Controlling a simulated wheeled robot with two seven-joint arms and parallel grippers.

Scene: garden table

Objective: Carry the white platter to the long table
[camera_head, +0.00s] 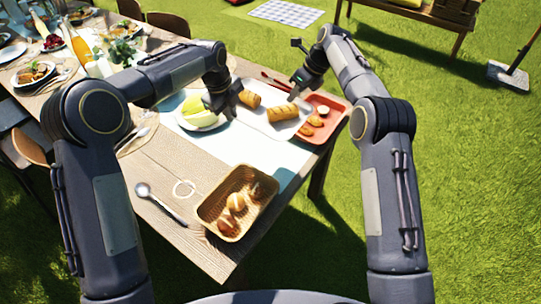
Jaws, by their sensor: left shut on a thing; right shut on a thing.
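The white platter (261,121) is at the right end of the long table (170,165), with golden bread pieces (283,113) on it. My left gripper (226,108) is shut on the platter's left end. My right gripper (292,96) is shut at the platter's far right side. The fingertips are small and partly hidden. I cannot tell whether the platter touches the tabletop or is held just above it.
A red tray (338,107) with pastries lies right of the platter. A plate of green melon (196,112) is close on the left. A bread basket (207,211) and a spoon (160,203) lie nearer. A bottle (81,47) stands far left.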

